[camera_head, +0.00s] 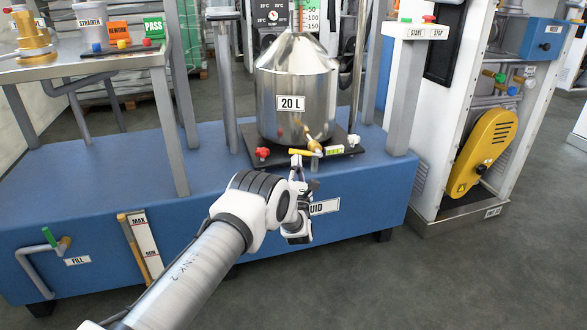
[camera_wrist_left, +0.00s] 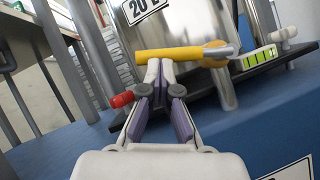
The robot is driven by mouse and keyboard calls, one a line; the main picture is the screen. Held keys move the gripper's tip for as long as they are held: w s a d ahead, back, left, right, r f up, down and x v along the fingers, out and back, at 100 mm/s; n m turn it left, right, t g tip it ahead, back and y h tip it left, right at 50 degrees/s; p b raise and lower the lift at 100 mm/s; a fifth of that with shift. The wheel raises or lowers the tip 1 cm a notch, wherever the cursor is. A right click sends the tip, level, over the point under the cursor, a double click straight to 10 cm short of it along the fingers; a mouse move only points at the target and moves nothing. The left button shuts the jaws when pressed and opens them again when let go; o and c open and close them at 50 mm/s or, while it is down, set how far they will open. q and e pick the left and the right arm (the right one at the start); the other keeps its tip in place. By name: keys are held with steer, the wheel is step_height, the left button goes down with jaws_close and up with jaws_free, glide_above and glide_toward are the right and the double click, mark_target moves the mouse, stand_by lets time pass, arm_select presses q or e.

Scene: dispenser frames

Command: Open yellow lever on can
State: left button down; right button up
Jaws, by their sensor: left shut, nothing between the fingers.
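The steel can (camera_head: 296,88) labelled 20 L stands on a black plate on the blue base. Its yellow lever (camera_head: 301,152) is at the front near the bottom, on a brass outlet. In the left wrist view the lever (camera_wrist_left: 182,53) lies roughly level across the picture, with its pivot at the right. My left gripper (camera_head: 297,160) is shut and empty, just in front of the lever. In the left wrist view its fingertips (camera_wrist_left: 160,68) meet just below the lever's left part; I cannot tell whether they touch it. My right gripper is not in view.
A red knob (camera_head: 263,153) sits at the plate's left corner, with a white one (camera_head: 353,140) at the right. A green level vial (camera_wrist_left: 259,58) is beside the pivot. A START/STOP post (camera_head: 404,90) stands to the right, a raised steel table (camera_head: 80,62) to the left.

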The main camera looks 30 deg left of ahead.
arm_select(q)
steer(key=w+d+r+m+g+h+p, duration=0.1)
steer(key=w+d+r+m+h+p, duration=0.2)
steer(key=r+m+h+p, duration=0.5)
steer(key=m+p, duration=0.2)
steer(key=m, duration=0.4)
steer(key=shift+w+g+p, duration=0.3)
steer(key=shift+w+p, duration=0.05)
steer(key=shift+w, duration=0.05)
steer(key=shift+w+d, duration=0.1)
steer(key=shift+d, duration=0.05)
